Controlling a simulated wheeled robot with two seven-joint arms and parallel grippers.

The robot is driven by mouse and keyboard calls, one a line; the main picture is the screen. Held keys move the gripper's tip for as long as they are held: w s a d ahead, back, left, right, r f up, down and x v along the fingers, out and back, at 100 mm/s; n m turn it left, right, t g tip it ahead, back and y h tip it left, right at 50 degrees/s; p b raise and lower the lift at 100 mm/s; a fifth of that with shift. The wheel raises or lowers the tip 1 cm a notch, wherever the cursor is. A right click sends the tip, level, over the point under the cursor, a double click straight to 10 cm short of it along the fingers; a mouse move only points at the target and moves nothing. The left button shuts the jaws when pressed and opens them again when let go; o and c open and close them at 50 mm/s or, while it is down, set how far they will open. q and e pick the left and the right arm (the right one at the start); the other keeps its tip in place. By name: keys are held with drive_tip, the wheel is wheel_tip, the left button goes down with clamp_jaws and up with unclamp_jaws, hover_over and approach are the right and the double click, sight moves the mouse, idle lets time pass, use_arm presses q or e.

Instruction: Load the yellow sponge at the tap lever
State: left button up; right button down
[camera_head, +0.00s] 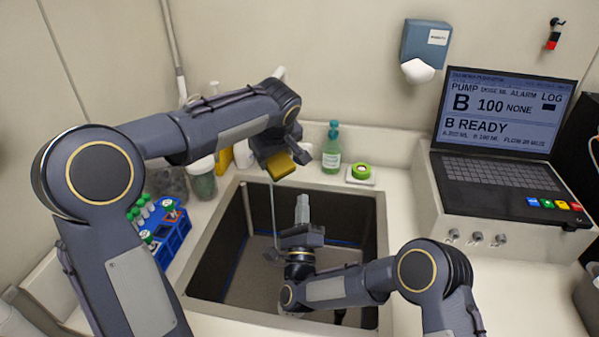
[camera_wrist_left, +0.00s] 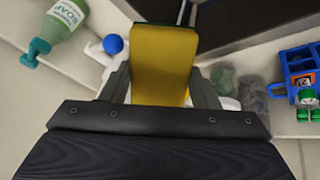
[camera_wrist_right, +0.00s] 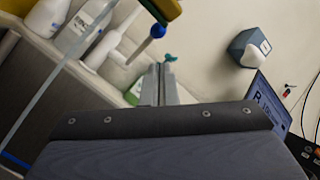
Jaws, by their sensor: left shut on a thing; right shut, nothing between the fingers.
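The yellow sponge (camera_head: 279,164) is held in my left gripper (camera_head: 277,155), above the far side of the sink. In the left wrist view the sponge (camera_wrist_left: 164,62) stands out between the two fingers. A lever with a blue ball end (camera_wrist_left: 113,44), seemingly the tap lever, is just beside the sponge; the ball (camera_wrist_right: 157,31) also shows in the right wrist view. The tap body is mostly hidden behind my left gripper. A thin pale stream (camera_head: 274,215) falls below the sponge. My right gripper (camera_head: 303,205) is shut and empty over the sink, its fingers pointing away.
The sink (camera_head: 203,275) lies below both grippers. A green soap bottle (camera_head: 331,152) and a green round item on a white dish (camera_head: 361,173) stand behind it. A blue tube rack (camera_head: 172,235) is at left. A laptop-like console (camera_head: 500,150) is at right.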

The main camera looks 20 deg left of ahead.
drive_tip(key=w+a+r+m+g, duration=0.1)
drive_tip(key=w+a+r+m, duration=0.2)
drive_tip(key=w+m, duration=0.5)
drive_tip(key=shift+w+a+h, duration=0.3)
drive_tip(key=shift+w+a, duration=0.05)
drive_tip(key=shift+a, duration=0.45)
drive_tip(key=shift+w+r+g, duration=0.2)
drive_tip(key=shift+r+g, duration=0.4)
drive_tip(key=shift+r, duration=0.2)
